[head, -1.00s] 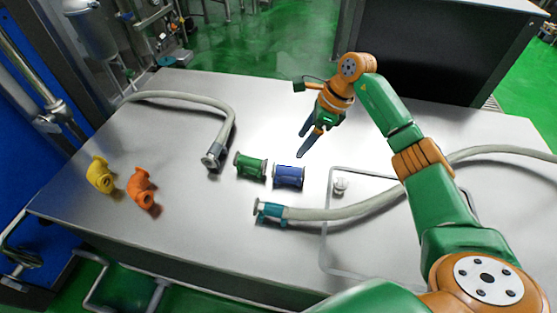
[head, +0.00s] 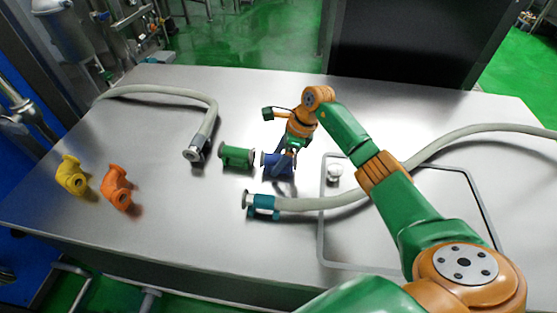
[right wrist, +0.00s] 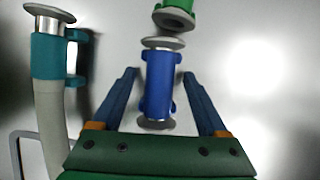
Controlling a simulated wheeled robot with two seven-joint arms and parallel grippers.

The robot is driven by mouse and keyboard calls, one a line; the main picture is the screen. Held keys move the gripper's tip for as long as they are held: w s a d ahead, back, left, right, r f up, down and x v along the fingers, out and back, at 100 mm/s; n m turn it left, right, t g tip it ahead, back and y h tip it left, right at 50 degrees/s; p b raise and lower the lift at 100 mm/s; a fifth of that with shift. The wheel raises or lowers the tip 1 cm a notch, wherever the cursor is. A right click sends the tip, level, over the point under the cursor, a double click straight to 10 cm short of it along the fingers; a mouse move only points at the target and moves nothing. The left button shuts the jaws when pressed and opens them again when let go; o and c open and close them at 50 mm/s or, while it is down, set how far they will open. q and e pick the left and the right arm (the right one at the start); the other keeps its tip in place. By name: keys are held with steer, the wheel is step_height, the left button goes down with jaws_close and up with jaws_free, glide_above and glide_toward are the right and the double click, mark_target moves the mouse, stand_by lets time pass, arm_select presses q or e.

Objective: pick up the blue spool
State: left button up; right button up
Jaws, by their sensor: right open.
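The blue spool (head: 270,160) lies on the metal table, just right of the green spool (head: 238,157). In the right wrist view the blue spool (right wrist: 159,84) lies lengthwise between the two fingers, with its grey flanged ends showing. My right gripper (right wrist: 160,78) is open, one finger on each side of the spool, with visible gaps. In the head view my right gripper (head: 283,164) is over the spool and hides part of it. Whether the fingers are down at the spool's height is hard to tell. My left gripper is not in view.
A grey hose with a teal clamp (head: 262,204) lies close in front of the spool. Another hose end (head: 194,153) lies to the left. Yellow (head: 71,175) and orange (head: 117,187) fittings sit at the far left. A small white part (head: 334,172) lies to the right.

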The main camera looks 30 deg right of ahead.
jaws_close()
stand_by(0.3)
steer(key=shift+r, duration=0.1)
